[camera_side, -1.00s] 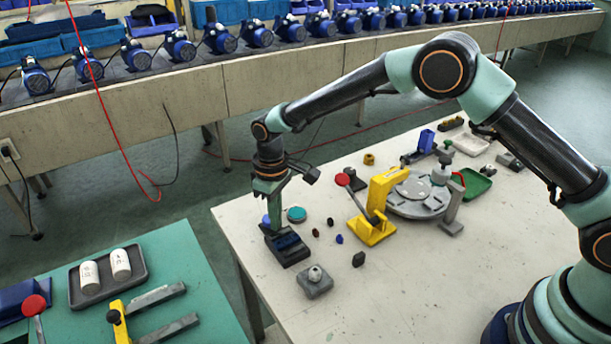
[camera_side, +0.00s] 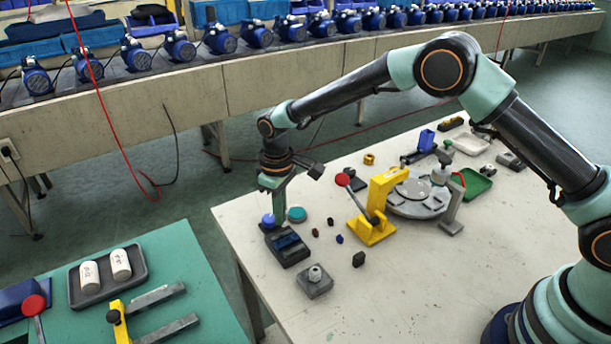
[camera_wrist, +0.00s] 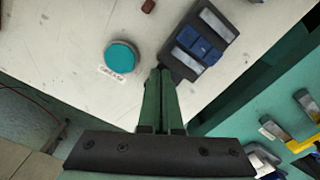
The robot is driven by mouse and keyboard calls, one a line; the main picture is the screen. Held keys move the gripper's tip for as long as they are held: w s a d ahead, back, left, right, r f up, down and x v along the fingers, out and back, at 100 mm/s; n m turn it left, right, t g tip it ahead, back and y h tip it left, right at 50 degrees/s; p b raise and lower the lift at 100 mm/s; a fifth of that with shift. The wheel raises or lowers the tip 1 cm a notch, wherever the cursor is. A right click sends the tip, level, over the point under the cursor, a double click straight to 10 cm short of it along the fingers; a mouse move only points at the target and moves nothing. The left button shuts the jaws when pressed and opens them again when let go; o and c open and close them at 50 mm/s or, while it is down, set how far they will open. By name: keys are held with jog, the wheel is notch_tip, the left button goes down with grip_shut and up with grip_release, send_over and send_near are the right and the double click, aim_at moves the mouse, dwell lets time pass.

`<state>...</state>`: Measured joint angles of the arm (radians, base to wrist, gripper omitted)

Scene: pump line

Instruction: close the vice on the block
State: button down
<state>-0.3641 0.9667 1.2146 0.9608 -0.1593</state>
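The vice (camera_side: 293,256) is a dark body near the table's left corner; in the wrist view (camera_wrist: 222,17) its two pale jaws show. A blue block (camera_side: 287,241) sits between the jaws and also shows in the wrist view (camera_wrist: 199,42). I cannot tell whether both jaws touch it. A blue round knob (camera_side: 268,221) is at the vice's far end. My gripper (camera_wrist: 160,72) points down above that end, its green fingers together with nothing seen between them. It also shows in the side view (camera_side: 271,207). The fingers hide the knob in the wrist view.
A teal round button (camera_side: 296,214) stands close behind the vice. A grey block with a knob (camera_side: 314,282) stands in front. Small loose parts (camera_side: 340,239) and a yellow clamp stand (camera_side: 373,228) are to the right. A green table (camera_side: 200,262) lies left.

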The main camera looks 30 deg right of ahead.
jog(key=shift+w+d, duration=0.15)
jog(key=shift+w, duration=0.15)
jog(key=shift+d, duration=0.1)
dwell(0.3)
jog(key=shift+s+d+r, duration=0.15)
jog(key=shift+s+d, duration=0.1)
jog(key=shift+r, duration=2.9)
jog(key=shift+s+a+f, duration=0.2)
jog(key=shift+a+f, duration=0.2)
jog(key=shift+f, duration=0.6)
jog(key=shift+s+a+f, duration=0.2)
jog(key=shift+a+f, duration=0.2)
jog(key=shift+f, duration=0.65)
jog(key=shift+s+a+f, duration=0.2)
jog(key=shift+a+f, duration=0.2)
jog(key=shift+f, duration=0.6)
jog(key=shift+w, duration=0.25)
